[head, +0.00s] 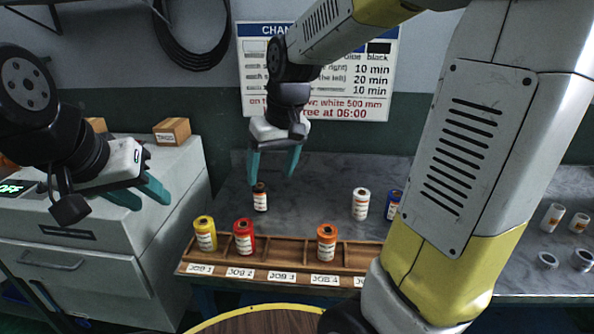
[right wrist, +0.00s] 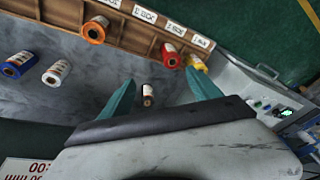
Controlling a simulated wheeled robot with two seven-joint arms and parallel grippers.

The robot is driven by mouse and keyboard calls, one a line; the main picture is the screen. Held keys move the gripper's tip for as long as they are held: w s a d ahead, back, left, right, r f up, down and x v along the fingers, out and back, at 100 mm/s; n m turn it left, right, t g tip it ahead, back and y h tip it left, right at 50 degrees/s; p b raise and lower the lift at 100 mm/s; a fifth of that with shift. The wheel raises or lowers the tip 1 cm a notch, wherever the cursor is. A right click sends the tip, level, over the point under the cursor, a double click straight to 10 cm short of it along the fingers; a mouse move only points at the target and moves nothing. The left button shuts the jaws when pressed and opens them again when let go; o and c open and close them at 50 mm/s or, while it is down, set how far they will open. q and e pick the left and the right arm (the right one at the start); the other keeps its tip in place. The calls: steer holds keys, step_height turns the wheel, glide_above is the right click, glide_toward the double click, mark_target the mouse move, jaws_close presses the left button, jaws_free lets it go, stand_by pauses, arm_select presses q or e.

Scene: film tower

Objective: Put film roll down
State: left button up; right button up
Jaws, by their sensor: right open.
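A dark brown or black film roll (head: 260,199) with a white label stands upright on the grey counter behind the wooden rack (head: 345,270). My right gripper (head: 272,173) is open and empty, its teal fingertips above and slightly right of that roll. In the right wrist view the dark roll (right wrist: 147,95) shows in the gap between the fingers (right wrist: 160,95), apart from them. A yellow roll (head: 205,234), a red roll (head: 244,237) and an orange roll (head: 326,243) stand in the rack. My left gripper (head: 140,192) is open and empty at the left.
A white roll (head: 361,204) and a blue roll (head: 393,204) stand on the counter further right. A sign (head: 350,80) hangs behind. My right arm hides the rack's right end.

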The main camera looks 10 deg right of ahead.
steer(key=s+d+r+m+t, duration=0.1)
steer(key=s+d+r+t, duration=0.1)
steer(key=s, duration=0.4)
steer(key=s+d+r+m+t, duration=0.1)
steer(key=s+d+r+m, duration=0.1)
steer(key=s, duration=0.4)
steer(key=shift+s+d+r+t, duration=0.35)
steer(key=shift+d+r, duration=0.25)
steer(key=shift+d, duration=0.55)
